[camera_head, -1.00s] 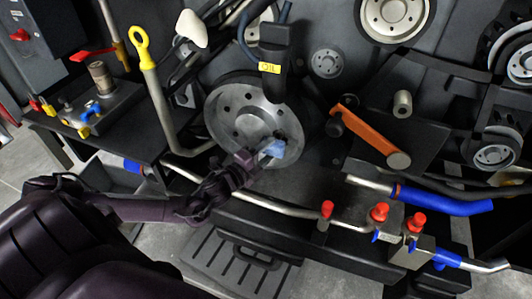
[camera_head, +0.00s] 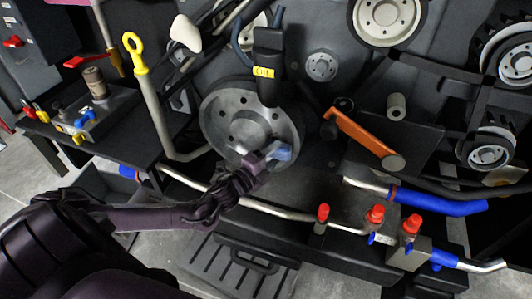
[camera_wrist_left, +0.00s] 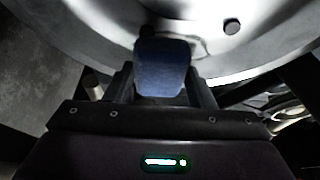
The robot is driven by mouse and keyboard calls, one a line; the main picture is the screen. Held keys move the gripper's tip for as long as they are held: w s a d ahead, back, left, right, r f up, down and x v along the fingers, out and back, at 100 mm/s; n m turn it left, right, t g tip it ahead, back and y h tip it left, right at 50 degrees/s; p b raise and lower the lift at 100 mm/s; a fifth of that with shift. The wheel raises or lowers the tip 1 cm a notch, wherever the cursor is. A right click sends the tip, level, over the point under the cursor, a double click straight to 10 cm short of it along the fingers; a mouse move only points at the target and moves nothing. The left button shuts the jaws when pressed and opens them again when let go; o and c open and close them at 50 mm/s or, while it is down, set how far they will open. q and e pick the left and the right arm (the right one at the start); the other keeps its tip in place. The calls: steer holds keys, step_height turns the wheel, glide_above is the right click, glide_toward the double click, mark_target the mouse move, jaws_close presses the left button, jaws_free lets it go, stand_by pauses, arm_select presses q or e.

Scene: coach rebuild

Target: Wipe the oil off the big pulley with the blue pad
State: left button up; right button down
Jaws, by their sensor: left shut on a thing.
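The big pulley (camera_head: 238,118) is a grey metal disc with a ring of dark holes, left of centre in the head view. Its face also fills the top of the left wrist view (camera_wrist_left: 100,30). My left gripper (camera_head: 268,158) is at the pulley's lower right part, shut on the blue pad (camera_head: 283,151). The pad also shows between the fingers in the left wrist view (camera_wrist_left: 163,72), in front of the pulley's face. I cannot tell whether it touches the metal. A dark smudge shows just beyond the pad. My right gripper is out of view.
A black part with a yellow label (camera_head: 264,72) hangs over the pulley's upper edge. An orange-handled bar (camera_head: 362,136) is to the right. Red-capped fittings (camera_head: 375,215) and silver pipes lie below right.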

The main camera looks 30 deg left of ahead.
arm_select(q)
steer(key=shift+w+d, duration=0.1)
steer(key=shift+d, duration=0.45)
steer(key=shift+w+r, duration=0.1)
steer(key=shift+w, duration=0.05)
steer(key=shift+a, duration=0.1)
